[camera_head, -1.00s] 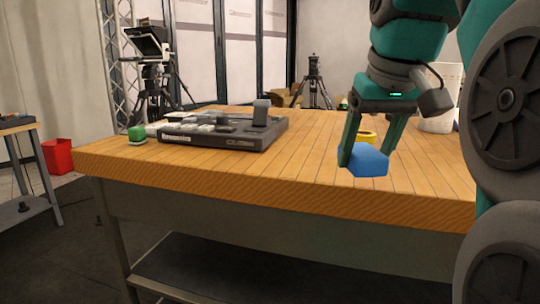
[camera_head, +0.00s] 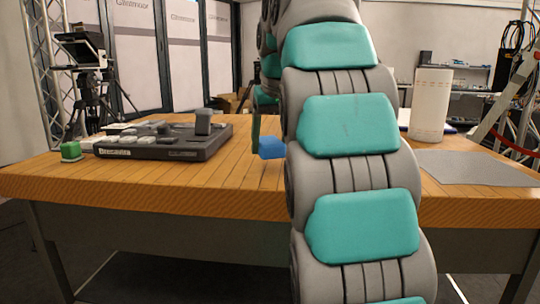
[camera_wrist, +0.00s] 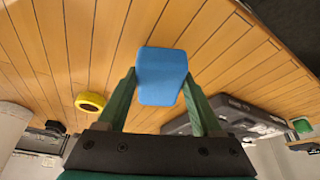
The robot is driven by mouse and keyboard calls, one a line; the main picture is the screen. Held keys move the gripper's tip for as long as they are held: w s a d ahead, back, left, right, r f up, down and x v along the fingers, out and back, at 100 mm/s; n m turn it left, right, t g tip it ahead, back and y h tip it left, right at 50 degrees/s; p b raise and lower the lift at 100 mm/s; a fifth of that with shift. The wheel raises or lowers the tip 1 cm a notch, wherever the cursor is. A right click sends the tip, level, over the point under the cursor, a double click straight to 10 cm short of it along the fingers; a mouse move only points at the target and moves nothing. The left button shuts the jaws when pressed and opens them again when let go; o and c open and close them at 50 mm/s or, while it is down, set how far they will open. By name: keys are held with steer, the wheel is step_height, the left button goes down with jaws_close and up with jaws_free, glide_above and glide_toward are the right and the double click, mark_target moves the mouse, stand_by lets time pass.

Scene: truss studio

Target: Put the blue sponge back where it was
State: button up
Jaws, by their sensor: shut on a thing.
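The blue sponge (camera_head: 270,148) shows in the head view just left of my arm, to the right of the black console. In the wrist view the sponge (camera_wrist: 162,76) sits between the two green fingers of my gripper (camera_wrist: 161,98), which is shut on it. The sponge appears above the wooden table (camera_wrist: 60,60); the gap under it is hard to judge. In the head view my arm hides most of my gripper and part of the sponge.
The black console (camera_head: 165,143) with a grey block (camera_head: 203,122) stands left on the table. A green block (camera_head: 70,151) is at its left. A yellow ring (camera_wrist: 90,101) shows in the wrist view. A white cylinder (camera_head: 430,104) and grey mat (camera_head: 480,168) are at right.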

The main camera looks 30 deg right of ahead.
mark_target(271, 157)
steer(key=shift+f, duration=1.8)
steer(key=shift+f, duration=0.1)
steer(key=o, duration=1.2)
steer(key=shift+s+r, duration=0.1)
steer(key=shift+r, duration=0.4)
steer(key=shift+v, duration=2.25)
steer(key=shift+s+a+f, duration=0.1)
steer(key=shift+s+a, duration=0.05)
steer(key=shift+s, duration=0.45)
steer(key=shift+s+a, duration=0.15)
steer(key=shift+s, duration=0.4)
steer(key=s+a+b, duration=0.1)
steer(key=s+a, duration=0.1)
steer(key=s, duration=0.7)
steer(key=shift+s, duration=0.2)
